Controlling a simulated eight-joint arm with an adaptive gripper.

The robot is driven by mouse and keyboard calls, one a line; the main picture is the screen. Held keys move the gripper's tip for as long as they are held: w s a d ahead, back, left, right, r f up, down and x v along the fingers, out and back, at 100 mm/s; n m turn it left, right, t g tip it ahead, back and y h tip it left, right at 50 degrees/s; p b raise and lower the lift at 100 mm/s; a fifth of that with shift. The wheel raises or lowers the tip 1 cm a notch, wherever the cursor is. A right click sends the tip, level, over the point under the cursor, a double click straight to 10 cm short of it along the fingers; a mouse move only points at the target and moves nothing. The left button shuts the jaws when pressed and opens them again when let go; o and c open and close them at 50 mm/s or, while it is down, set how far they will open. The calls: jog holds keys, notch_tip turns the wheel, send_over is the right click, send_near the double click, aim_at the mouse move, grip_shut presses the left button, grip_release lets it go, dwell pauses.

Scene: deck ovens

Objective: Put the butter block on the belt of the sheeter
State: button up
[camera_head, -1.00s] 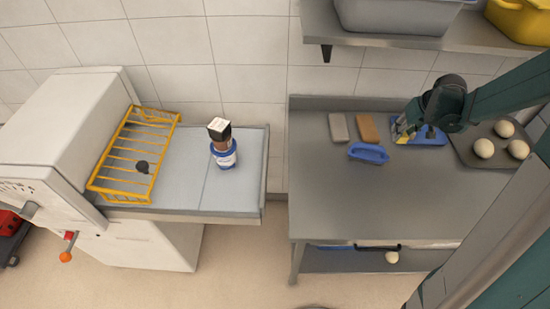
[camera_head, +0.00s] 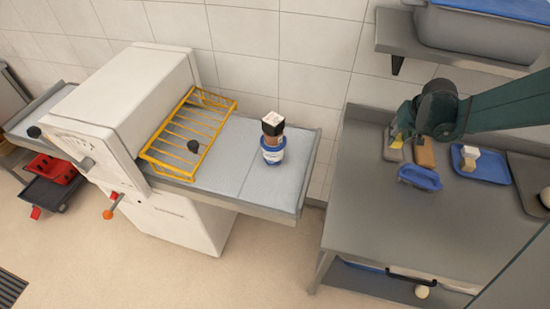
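My gripper (camera_head: 402,137) is above the back of the steel table, in front of the grey block and near the tan block (camera_head: 424,154). A pale yellowish patch shows at its fingertips; I cannot tell whether this is finger or a held piece. A pale cream block (camera_head: 470,156) with a brownish side stands on a blue tray (camera_head: 492,173), right of my gripper and apart from it. I cannot tell for sure which piece is the butter block. The sheeter (camera_head: 130,98) stands at left. Its light grey belt (camera_head: 232,172) carries a jar with a blue band and dark lid (camera_head: 272,143).
A yellow wire guard (camera_head: 187,135) covers the belt's left part. Belt room is free around the jar. A blue dish (camera_head: 419,178) lies in front of the tan block. A dark tray (camera_head: 532,175) is at right. A shelf (camera_head: 430,58) with a grey tub overhangs the table.

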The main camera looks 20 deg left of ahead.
jog(key=w+a+r+n+g+y+p, duration=0.2)
jog(key=a+n, duration=0.6)
jog(key=a, duration=2.2)
jog(key=s+a+n+g+y, duration=0.2)
jog(key=a+n, duration=0.6)
jog(key=a, duration=1.6)
jog(key=shift+s+a+r+n, duration=0.3)
jog(key=shift+s+a+r, duration=0.15)
jog(key=shift+s, duration=0.75)
jog(key=shift+f, duration=0.1)
jog(key=shift+f, duration=3.05)
jog(key=shift+f, duration=1.9)
jog(key=shift+f+b, duration=0.15)
jog(key=shift+b, duration=0.2)
